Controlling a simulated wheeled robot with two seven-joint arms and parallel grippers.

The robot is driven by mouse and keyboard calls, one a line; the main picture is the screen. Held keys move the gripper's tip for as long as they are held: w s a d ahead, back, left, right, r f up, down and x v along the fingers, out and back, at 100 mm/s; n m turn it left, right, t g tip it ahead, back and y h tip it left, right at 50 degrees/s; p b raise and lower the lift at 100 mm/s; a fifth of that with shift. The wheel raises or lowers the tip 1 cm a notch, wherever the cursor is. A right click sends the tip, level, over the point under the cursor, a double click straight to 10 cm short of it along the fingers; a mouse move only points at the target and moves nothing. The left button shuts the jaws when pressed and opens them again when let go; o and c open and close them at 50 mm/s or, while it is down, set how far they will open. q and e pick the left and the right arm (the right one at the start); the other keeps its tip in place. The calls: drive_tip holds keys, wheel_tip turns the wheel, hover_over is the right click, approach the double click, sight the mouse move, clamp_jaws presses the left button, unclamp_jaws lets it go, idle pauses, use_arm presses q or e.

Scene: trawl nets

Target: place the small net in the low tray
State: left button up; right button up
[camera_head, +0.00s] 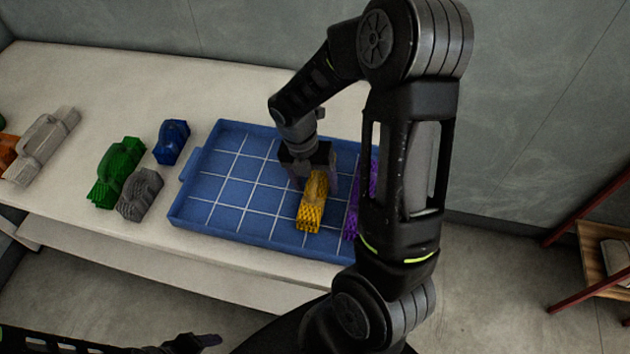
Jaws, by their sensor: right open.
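The low tray (206,214) is blue with a white grid and lies on the pale table. A yellow net (312,212) lies inside it, right of the middle. A purple net (352,212) lies at the tray's right side, partly hidden by my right arm. My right gripper (314,180) is open over the far end of the yellow net, one finger on each side; I cannot tell whether they touch it. A small blue net (172,142) lies on the table outside the tray's left edge. My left gripper (190,343) shows only partly at the bottom edge.
Left of the tray lie a green net (117,172), a grey net (140,194) and a long pale net (45,145); an orange one (8,144) is cut off. A wooden shelf (600,265) stands far right. The tray's left half is clear.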

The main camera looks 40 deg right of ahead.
drive_tip(key=shift+r, duration=0.1)
wheel_tip(320, 180, up, 12)
drive_tip(key=w+a, duration=0.1)
drive_tip(key=w, duration=0.1)
drive_tip(key=shift+a+b, duration=0.15)
drive_tip(key=shift+b, duration=0.25)
